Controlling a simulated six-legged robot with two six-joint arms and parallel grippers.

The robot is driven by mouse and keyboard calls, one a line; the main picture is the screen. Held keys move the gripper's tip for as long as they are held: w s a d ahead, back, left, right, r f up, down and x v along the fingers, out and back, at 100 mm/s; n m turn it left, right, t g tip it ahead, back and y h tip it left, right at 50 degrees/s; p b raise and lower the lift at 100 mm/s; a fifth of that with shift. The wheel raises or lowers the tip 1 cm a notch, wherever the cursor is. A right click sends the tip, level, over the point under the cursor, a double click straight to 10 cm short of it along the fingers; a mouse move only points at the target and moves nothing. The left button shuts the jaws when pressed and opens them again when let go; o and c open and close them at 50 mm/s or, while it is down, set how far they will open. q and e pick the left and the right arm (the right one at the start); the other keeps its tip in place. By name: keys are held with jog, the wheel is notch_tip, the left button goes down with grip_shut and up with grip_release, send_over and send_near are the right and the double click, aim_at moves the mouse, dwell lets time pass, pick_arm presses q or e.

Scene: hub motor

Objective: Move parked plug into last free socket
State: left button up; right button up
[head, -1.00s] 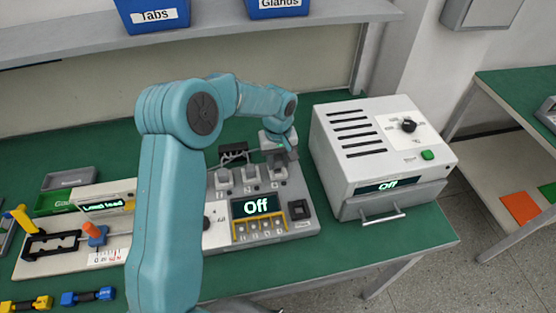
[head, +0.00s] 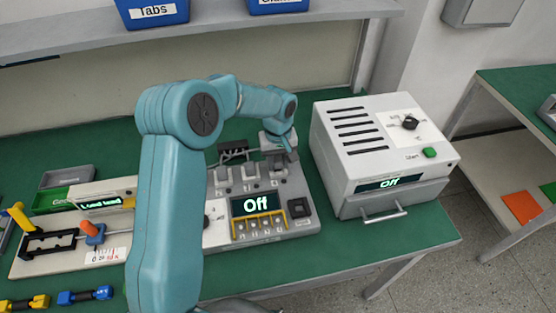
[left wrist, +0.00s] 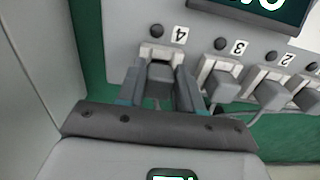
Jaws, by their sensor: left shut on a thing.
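The tester (head: 302,227) is a grey panel with a display reading "Off" and a row of numbered sockets along its back edge. My left gripper (head: 277,156) is at the socket row's right end. In the left wrist view my gripper (left wrist: 160,88) is shut on a grey plug (left wrist: 160,75), with one finger on each side. That plug is at the white socket 4 (left wrist: 158,52); I cannot tell how deep it sits. Grey plugs stand at socket 3 (left wrist: 221,87) and socket 2 (left wrist: 271,95). My right gripper is not in view.
A white box (head: 380,150) with a dial, a green button and an "Off" display stands close to the tester's right. A black rack (head: 233,152) is behind the sockets. A lever fixture (head: 50,243) is at left. Green table (head: 415,243) is clear at front right.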

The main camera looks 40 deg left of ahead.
pick_arm(q)
jog(key=shift+f, duration=0.3)
jog(key=o, duration=1.1)
notch_tip(320, 180, up, 16)
jog(key=shift+r+b, duration=0.2)
jog(key=shift+b, duration=0.25)
